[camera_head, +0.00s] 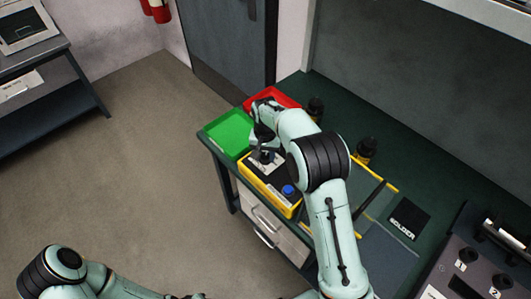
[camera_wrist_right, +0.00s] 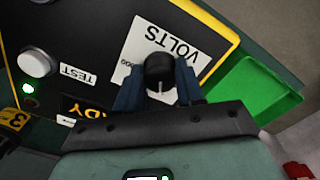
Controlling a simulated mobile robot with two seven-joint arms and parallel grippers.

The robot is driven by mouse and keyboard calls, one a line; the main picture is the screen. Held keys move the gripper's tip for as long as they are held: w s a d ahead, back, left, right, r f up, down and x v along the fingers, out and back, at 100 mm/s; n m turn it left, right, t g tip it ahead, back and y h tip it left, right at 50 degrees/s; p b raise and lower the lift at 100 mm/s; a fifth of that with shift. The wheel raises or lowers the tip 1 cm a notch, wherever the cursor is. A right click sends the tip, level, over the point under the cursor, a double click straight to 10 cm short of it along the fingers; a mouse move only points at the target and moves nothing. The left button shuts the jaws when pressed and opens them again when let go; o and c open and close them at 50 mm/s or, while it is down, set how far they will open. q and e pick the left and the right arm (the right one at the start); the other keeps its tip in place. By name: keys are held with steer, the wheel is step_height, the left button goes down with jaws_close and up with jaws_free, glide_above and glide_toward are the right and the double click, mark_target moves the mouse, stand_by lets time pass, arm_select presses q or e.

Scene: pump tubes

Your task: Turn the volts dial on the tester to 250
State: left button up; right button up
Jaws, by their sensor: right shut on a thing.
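The tester (camera_head: 271,193) is a yellow-edged box with a black top at the table's left end. Its black volts dial (camera_wrist_right: 160,70) sits on a white plate marked VOLTS (camera_wrist_right: 170,42). My right gripper (camera_wrist_right: 158,85) is shut on the dial, with a blue finger on each side of it. In the head view my right gripper (camera_head: 264,148) comes down over the tester's far part. The dial's scale numbers are mostly hidden or too small, so its setting cannot be read. My left gripper is out of view; only part of that arm shows at lower left.
A green tray (camera_head: 229,131) and a red tray (camera_head: 285,96) lie beyond the tester. On the tester are a pale button (camera_wrist_right: 33,63), a TEST label and a lit green lamp (camera_wrist_right: 28,88). Dark bottles (camera_head: 366,150) and a SOLDER mat (camera_head: 405,217) lie right of my arm.

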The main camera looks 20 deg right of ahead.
mark_target(265, 156)
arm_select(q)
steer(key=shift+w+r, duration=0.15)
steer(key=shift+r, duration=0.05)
arm_select(e)
steer(key=shift+m, duration=0.5)
steer(key=o, duration=1)
steer(key=shift+o, duration=0.2)
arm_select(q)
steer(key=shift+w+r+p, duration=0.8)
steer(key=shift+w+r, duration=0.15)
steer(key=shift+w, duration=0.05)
arm_select(e)
step_height(265, 156, up, 13)
steer(key=shift+r, duration=0.2)
